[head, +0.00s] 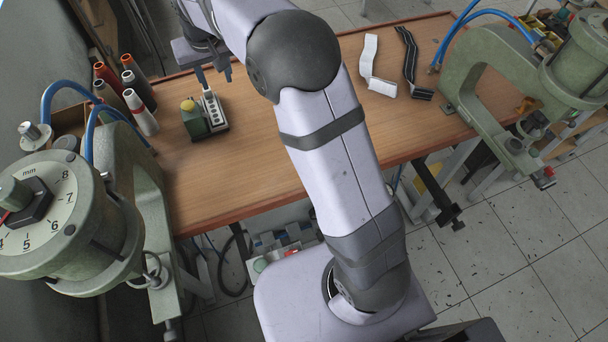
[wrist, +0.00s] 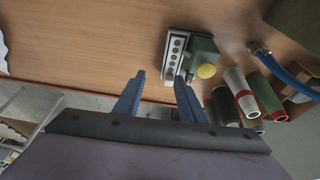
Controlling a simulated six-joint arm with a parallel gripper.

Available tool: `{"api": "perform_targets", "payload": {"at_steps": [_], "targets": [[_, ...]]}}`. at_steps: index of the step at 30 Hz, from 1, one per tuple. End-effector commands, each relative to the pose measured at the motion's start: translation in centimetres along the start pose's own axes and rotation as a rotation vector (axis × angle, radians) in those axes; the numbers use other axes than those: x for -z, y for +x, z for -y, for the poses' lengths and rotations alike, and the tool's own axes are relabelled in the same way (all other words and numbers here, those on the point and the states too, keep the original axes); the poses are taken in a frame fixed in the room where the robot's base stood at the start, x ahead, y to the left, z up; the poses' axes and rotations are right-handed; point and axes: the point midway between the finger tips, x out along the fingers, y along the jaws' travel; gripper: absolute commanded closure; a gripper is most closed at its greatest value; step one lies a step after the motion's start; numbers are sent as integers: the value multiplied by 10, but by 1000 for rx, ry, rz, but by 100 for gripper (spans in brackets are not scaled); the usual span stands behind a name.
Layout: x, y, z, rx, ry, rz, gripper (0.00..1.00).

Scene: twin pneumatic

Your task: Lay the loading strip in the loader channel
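The loader (head: 194,118) is a small green block with a yellow knob, standing on the bench left of centre; it also shows in the wrist view (wrist: 204,50). A pale strip (head: 211,108) with a row of dark round spots lies along the loader's side, and shows in the wrist view (wrist: 174,54). I take it for the loading strip in the channel; I cannot tell whether it is fully seated. My gripper (head: 213,77) is at the back of the bench, just beyond the loader. Its fingers (wrist: 157,84) are apart with nothing between them.
Green presses stand at left (head: 70,215) and right (head: 505,75), with blue hoses. Several thread spools (head: 140,112) stand left of the loader. A white strap (head: 370,65) and a black strap (head: 409,62) lie at the right of the bench (head: 255,165). Its front middle is bare.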

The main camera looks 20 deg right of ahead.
Motion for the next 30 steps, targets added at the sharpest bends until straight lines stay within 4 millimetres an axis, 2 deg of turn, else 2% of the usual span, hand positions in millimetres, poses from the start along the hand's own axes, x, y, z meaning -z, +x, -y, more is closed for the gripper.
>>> {"api": "perform_targets", "payload": {"at_steps": [1, 5, 9, 15, 18, 21, 24, 30], "targets": [[-17, -3, -13, -5, 4, 22, 63], [-70, -9, -42, -11, 5, 83, 63], [-138, -14, -69, -13, 9, 153, 63], [-239, -20, -95, -8, 19, 245, 63], [-280, -22, -101, -2, 24, 280, 63], [-310, -23, -104, 1, 28, 306, 63], [-329, -23, -106, 4, 30, 322, 63], [-340, -23, -107, 6, 32, 332, 63]]}}
